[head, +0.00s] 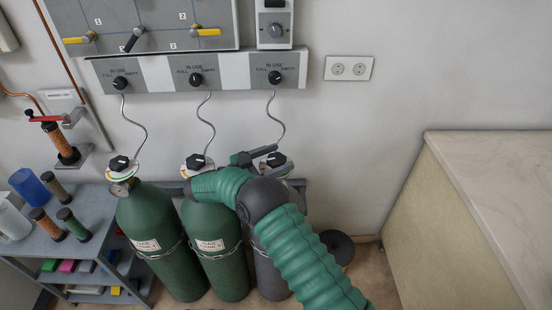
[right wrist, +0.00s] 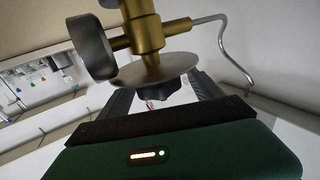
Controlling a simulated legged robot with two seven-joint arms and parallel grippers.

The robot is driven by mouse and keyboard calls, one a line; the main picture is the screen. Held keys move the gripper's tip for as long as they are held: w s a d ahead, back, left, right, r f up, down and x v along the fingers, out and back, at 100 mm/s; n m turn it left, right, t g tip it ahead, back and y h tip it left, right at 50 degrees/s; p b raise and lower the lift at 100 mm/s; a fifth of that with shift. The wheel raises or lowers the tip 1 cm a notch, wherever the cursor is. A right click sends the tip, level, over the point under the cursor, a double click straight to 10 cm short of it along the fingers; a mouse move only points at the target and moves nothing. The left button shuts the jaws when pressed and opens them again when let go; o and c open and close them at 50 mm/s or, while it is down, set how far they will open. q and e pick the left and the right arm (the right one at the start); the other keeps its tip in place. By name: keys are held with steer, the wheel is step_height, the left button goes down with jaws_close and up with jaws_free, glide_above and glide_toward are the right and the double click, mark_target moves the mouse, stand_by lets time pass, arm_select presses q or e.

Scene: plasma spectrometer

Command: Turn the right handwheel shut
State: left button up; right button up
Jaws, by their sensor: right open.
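The right handwheel (head: 277,160) is a black knob on top of the grey right-hand gas cylinder (head: 268,272), partly hidden by my gripper and arm in the head view. My right gripper (head: 268,154) is open at this handwheel, with one dark finger showing along its far side. In the right wrist view, the black handwheel (right wrist: 180,92) shows beneath a pale disc and a brass valve body (right wrist: 148,33). The open fingers of my right gripper (right wrist: 163,92) lie on either side of it. I cannot tell whether they touch it. My left gripper is not in view.
Two green cylinders (head: 150,220) with similar black knobs stand chained to the left. A thin hose (head: 279,118) runs up to the wall regulator panel (head: 240,72). A shelf unit (head: 40,243) stands far left, a counter (head: 490,190) on the right.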

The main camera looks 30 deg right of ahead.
steer(key=w+a+b, duration=0.1)
steer(key=a, duration=1.6)
steer(key=shift+w, duration=0.2)
steer(key=shift+f, duration=0.1)
